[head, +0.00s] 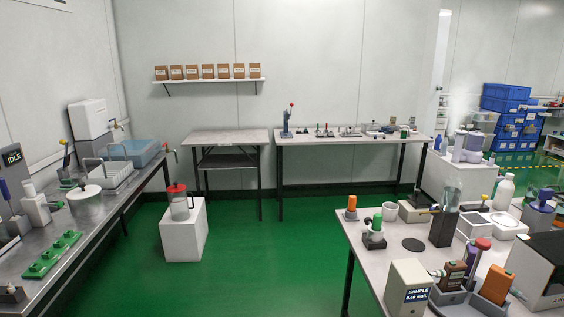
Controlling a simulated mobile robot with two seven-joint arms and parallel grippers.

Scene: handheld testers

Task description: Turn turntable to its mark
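I cannot pick out the turntable or its mark for certain. A flat dark disc (413,244) lies on the right-hand table (375,262), but I cannot tell whether it turns. Neither of my grippers is in view.
A steel counter (62,272) with a white pot and green blocks runs along the left. A white pedestal (183,240) carries a red-lidded jug (180,205). Two tables stand by the back wall. The green floor (262,262) between is clear.

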